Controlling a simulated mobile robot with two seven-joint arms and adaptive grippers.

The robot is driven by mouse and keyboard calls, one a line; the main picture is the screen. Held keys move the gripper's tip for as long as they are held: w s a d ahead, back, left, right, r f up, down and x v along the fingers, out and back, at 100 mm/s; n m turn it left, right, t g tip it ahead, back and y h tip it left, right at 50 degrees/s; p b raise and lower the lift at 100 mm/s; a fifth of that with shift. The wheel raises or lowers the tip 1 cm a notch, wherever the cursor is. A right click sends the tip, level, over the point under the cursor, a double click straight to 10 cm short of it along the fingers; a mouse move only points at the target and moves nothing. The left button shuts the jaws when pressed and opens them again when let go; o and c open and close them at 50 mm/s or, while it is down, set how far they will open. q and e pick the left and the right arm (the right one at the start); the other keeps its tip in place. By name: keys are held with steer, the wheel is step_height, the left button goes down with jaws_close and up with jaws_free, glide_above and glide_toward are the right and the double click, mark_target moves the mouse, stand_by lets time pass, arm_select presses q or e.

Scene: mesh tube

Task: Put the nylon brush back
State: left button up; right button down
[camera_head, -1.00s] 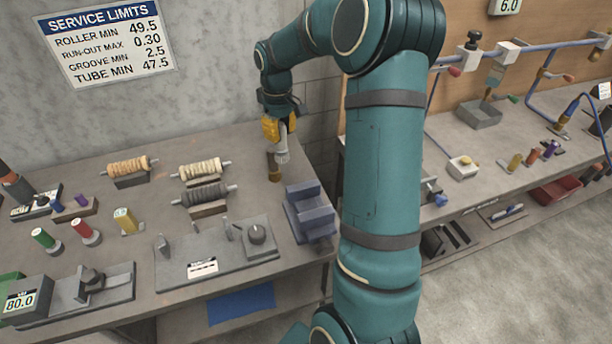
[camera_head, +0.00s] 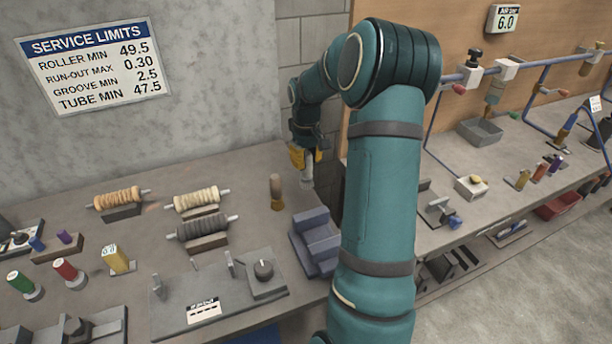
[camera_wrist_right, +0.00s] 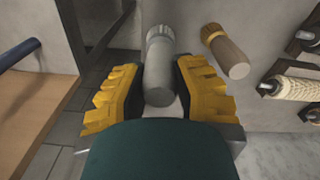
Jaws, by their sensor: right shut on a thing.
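The grey-handled brush with a pale bristle end (camera_head: 307,180), which I take to be the nylon brush, is in my right gripper (camera_head: 305,158). It sits near the back right of the left bench. In the right wrist view, the yellow fingers are shut on the brush's grey handle (camera_wrist_right: 159,78), and its ribbed end points away from me. I cannot tell whether the tip touches the bench. A wooden-handled brush (camera_head: 277,190) stands upright on the bench just left of the held brush, apart from it. It also shows in the right wrist view (camera_wrist_right: 230,58). My left gripper is not in view.
A blue-grey stepped block (camera_head: 315,240) stands at the bench's right edge, in front of the brushes. Several rollers on cradles, one of them pale (camera_head: 200,199), lie to the left. A grey gauge plate (camera_head: 215,295) is in front. Bare bench lies behind the rollers.

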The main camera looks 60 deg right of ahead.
mark_target(307, 173)
step_height(307, 173, down, 5)
steer(key=shift+r+b, duration=0.1)
steer(key=shift+b, duration=0.25)
steer(key=c, duration=1.2)
jaws_free()
steer(key=o, duration=0.4)
step_height(307, 173, up, 12)
steer(key=shift+a+r+p, duration=0.1)
steer(key=shift+a+p, duration=0.05)
steer(key=shift+p, duration=0.8)
